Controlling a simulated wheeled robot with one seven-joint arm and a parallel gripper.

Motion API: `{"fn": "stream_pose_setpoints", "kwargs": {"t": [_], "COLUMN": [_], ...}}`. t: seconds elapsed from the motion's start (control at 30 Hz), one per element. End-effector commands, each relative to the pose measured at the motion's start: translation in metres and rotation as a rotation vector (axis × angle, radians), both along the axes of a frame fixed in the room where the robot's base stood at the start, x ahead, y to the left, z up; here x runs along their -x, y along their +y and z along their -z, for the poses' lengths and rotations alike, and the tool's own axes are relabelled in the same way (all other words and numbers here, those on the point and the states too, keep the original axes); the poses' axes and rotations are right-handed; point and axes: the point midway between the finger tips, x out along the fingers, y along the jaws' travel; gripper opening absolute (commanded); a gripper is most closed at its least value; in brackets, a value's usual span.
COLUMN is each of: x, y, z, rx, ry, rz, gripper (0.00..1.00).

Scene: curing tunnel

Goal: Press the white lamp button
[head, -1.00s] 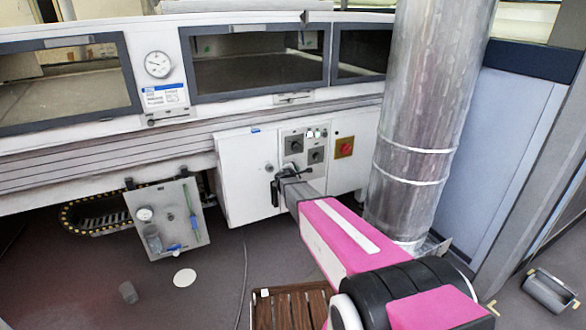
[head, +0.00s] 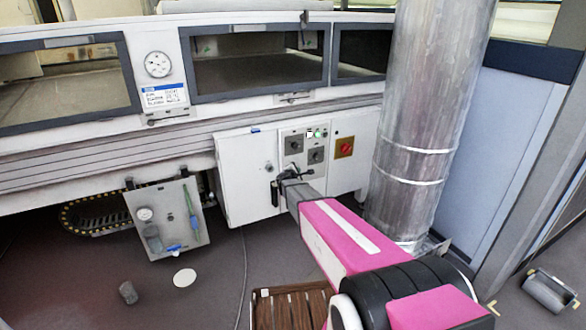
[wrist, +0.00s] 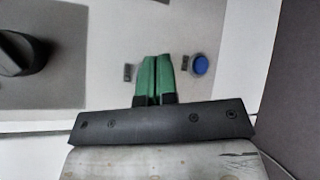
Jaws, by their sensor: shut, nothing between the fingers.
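My gripper (wrist: 155,80) shows in the wrist view with its two green fingers pressed together and empty. The fingers point at a pale panel face. A blue round button (wrist: 200,64) is just right of the fingertips, with a small dark label beside it. Another small dark label (wrist: 127,72) is just left of the fingers. No white lamp button can be made out in the wrist view; the fingers cover the panel between label and blue button. In the head view my gripper is small and dark in front of the control cabinet. A small white light (head: 309,133) shows on the control panel there.
A black rotary knob (wrist: 20,50) on a grey plate is left of the fingers. The cabinet (head: 245,160) also carries a red switch (head: 344,147). A large metal duct (head: 425,120) stands close to the right. A wooden slatted stool (head: 290,305) is below my arm.

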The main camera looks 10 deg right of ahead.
Motion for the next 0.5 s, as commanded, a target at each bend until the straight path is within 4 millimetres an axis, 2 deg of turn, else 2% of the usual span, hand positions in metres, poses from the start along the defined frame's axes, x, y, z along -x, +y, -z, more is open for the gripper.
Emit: {"fn": "stream_pose_setpoints", "kwargs": {"t": [0.17,0.5], "x": [0.003,0.029], "y": [-0.001,-0.009], "z": [0.0,0.0], "rx": [0.0,0.001], "ry": [0.0,0.001], "rz": [0.0,0.0], "gripper": [0.0,0.0]}}
